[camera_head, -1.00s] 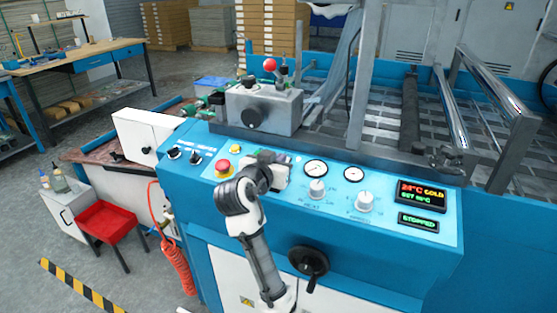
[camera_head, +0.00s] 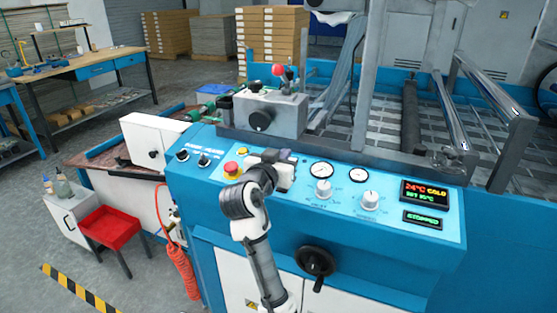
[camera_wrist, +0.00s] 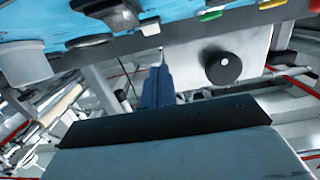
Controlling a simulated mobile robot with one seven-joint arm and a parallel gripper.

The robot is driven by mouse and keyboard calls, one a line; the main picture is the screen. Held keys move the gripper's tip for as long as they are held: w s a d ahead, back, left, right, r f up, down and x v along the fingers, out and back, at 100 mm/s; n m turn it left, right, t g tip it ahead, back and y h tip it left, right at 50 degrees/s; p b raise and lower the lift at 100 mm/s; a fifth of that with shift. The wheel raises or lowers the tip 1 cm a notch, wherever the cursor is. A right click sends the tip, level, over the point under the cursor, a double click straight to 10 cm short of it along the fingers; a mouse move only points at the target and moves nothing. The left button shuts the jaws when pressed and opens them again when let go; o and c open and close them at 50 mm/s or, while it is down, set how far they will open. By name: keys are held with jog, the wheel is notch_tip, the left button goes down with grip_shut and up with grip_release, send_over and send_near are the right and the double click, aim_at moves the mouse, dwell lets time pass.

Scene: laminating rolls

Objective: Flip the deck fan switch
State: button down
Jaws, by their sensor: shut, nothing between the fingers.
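My gripper (camera_head: 284,158) is over the blue control panel (camera_head: 295,203), to the right of the red emergency button, and looks empty. It appears shut in the head view. In the wrist view its dark front edge (camera_wrist: 160,125) fills the lower part, and the fingertips are not clear. Two small dark switches, a left one (camera_head: 183,155) and a right one (camera_head: 204,160), sit at the panel's left end, well left of my gripper. Their labels are too small to read, so I cannot tell which is the deck fan switch. My gripper hides part of the panel.
The emergency button (camera_head: 232,168) is close left of my gripper. A grey box (camera_head: 285,115) with a black knob (camera_head: 260,121) stands behind it. Gauges, white dials (camera_head: 370,200) and displays (camera_head: 425,193) lie to the right. A handwheel (camera_head: 315,262) sticks out below.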

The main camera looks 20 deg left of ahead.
jog(key=s+f+b, duration=0.1)
jog(key=s+b, duration=0.1)
jog(key=s, duration=0.7)
jog(key=shift+s+a+f, duration=0.2)
jog(key=shift+s+f, duration=0.15)
jog(key=shift+f, duration=0.05)
